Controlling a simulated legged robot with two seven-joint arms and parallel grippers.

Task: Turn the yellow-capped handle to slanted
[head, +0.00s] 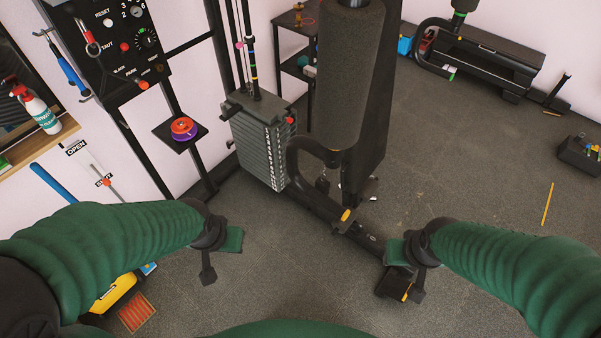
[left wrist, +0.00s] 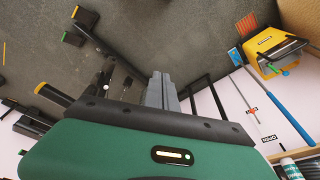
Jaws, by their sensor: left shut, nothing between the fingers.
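The yellow-capped handle (head: 347,215) is a short dark bar with a yellow end, on the low black beam of the weight machine in the head view. In the left wrist view a dark handle with a yellow end (left wrist: 52,94) shows at the left, apart from my fingers. My left gripper (head: 208,274) is left of the beam in the head view, pointing down.
The weight stack (head: 262,145) and padded column (head: 345,90) stand behind the beam. A black block (head: 392,282) is at the beam's near end. A yellow case (head: 115,294) lies at lower left. A control panel (head: 112,38) is at upper left. Floor between my left gripper and the beam looks clear.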

